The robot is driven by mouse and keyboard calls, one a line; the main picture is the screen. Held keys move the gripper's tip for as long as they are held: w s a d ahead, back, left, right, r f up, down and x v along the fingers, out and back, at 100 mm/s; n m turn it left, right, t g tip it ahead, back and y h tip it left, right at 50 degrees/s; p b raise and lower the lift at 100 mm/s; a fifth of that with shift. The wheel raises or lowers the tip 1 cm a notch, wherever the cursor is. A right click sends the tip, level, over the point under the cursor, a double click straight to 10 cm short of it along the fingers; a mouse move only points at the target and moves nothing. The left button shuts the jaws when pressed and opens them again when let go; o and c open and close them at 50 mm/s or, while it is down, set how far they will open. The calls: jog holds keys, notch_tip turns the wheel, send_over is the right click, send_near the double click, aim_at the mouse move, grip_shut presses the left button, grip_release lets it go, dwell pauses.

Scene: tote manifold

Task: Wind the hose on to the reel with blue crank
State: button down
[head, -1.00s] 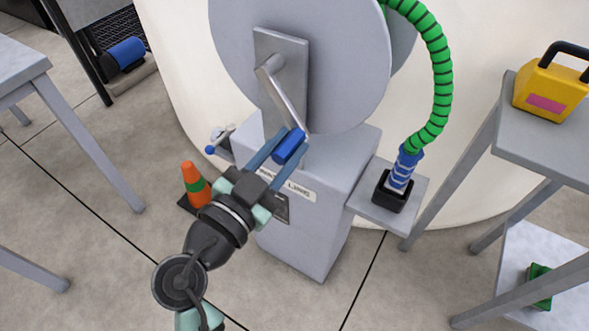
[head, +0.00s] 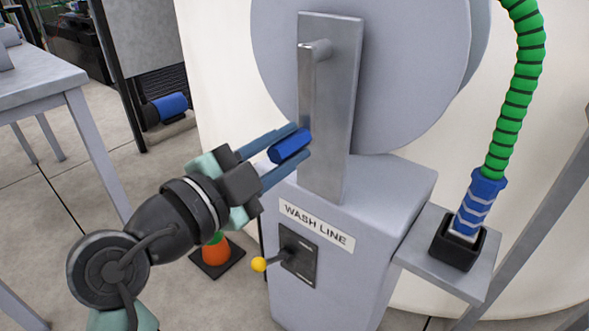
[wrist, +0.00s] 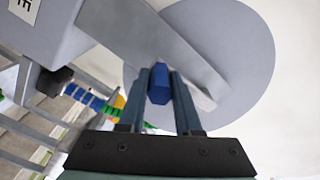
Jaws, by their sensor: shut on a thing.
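The reel (head: 400,70) is a big grey disc on a grey pedestal labelled WASH LINE. Its metal crank arm (head: 308,90) hangs down from the hub, and the blue crank handle (head: 290,146) is at its lower end. My gripper (head: 287,152) is shut on the blue handle, one finger on each side. The wrist view also shows the blue handle (wrist: 159,82) between the fingers. The green ribbed hose (head: 520,95) comes down on the right of the reel. Its blue end (head: 478,205) stands upright in a black holder (head: 458,246).
A yellow-knobbed lever (head: 260,264) sticks out of the pedestal's front below my gripper. An orange cone (head: 214,252) stands on the floor behind my arm. A grey table (head: 45,85) is at the left. A small shelf (head: 480,280) bears the holder at the right.

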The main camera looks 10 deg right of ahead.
jog(key=shift+w+a, duration=0.2)
dwell(0.4)
jog(key=c, duration=0.6)
grip_release()
jog(key=p+v, duration=0.3)
jog(key=v, duration=1)
jog(key=shift+d, duration=0.1)
